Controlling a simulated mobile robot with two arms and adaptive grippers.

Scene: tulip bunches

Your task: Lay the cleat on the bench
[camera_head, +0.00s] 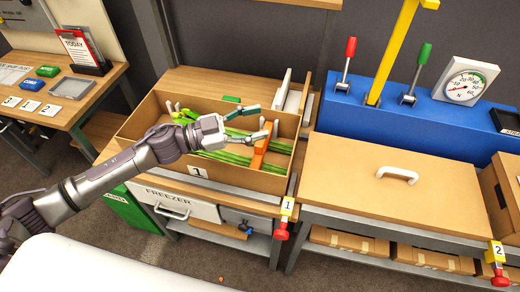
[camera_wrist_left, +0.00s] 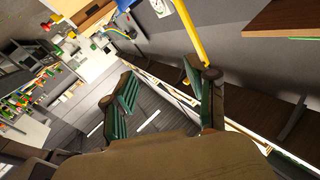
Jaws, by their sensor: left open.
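My left gripper (camera_head: 256,122) reaches in from the left over the open cardboard box (camera_head: 238,180). Its fingers are spread, and nothing shows between them. In the left wrist view the gripper (camera_wrist_left: 165,90) is also open and empty, with green pads on both fingers. The box stands on the wooden bench (camera_head: 205,80) marked 1. Green stems (camera_head: 225,156) lie in the box. An orange piece (camera_head: 261,147) stands among them, partly below the fingers. I cannot tell which thing is the cleat. My right gripper is not in view.
To the right, a bench marked 2 bears a large brown board (camera_head: 390,205) with a white handle (camera_head: 397,175). Behind it stands a blue unit (camera_head: 350,105) with levers, a yellow post (camera_head: 390,55) and a dial (camera_head: 465,84). Another table (camera_head: 85,98) with cards is at left.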

